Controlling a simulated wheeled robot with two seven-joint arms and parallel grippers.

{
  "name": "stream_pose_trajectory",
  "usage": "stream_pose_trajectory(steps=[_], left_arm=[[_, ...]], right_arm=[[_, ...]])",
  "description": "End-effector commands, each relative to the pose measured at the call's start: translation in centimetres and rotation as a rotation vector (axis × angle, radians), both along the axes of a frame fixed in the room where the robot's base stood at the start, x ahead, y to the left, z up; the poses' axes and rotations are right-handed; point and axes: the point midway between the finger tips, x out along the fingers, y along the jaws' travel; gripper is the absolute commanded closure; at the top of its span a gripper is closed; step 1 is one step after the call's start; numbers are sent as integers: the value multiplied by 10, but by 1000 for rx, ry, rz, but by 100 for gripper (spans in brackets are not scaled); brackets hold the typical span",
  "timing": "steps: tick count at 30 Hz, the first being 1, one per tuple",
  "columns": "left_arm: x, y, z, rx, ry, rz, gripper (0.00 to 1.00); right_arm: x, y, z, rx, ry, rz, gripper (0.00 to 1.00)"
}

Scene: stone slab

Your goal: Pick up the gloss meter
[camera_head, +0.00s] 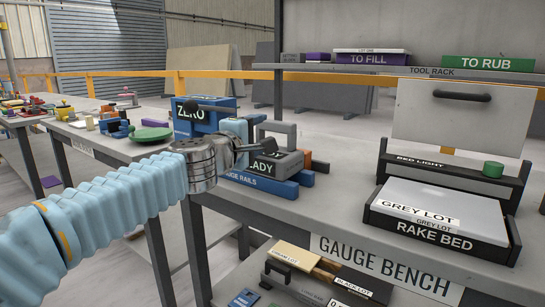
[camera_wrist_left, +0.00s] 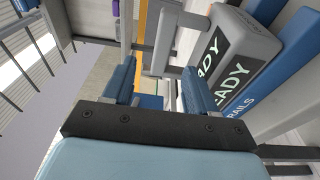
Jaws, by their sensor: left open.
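The gloss meter appears to be the grey block with a dark READY label (camera_head: 288,164) and an arched grey handle, on the blue gauge rails (camera_head: 262,184). In the left wrist view the labelled block (camera_wrist_left: 245,45) is at the right, and a grey handle bar (camera_wrist_left: 165,38) shows ahead, in line with the gap between the fingers. My left gripper (camera_head: 262,134) is at the near left of the handle, its arm partly covering the block. In the left wrist view its blue fingers (camera_wrist_left: 158,88) are apart, with nothing visibly held. My right gripper is out of view.
A blue ZERO box (camera_head: 192,112) stands behind the gripper. The rake bed (camera_head: 437,240) with a grey slab is on the right of the gauge bench (camera_head: 340,205). A tool rack shelf (camera_head: 400,71) runs behind. Bare bench top lies between meter and rake bed.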

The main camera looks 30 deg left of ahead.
Motion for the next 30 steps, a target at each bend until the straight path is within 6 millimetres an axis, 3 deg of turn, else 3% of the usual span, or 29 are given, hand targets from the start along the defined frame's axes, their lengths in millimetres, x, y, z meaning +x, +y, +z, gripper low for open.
stream_pose_trajectory(steps=[3,6,11,19,29,30], left_arm=[[27,2,-3,0,3,-2,43],[43,4,-1,0,2,-1,43],[55,5,-2,0,2,-1,43],[95,9,-4,-1,2,-1,43],[104,10,-4,2,1,0,43],[104,10,-4,2,1,0,49]], right_arm=[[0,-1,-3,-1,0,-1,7],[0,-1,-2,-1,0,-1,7],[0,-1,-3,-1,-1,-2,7],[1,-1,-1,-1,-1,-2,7],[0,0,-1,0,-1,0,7],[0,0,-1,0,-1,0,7]])
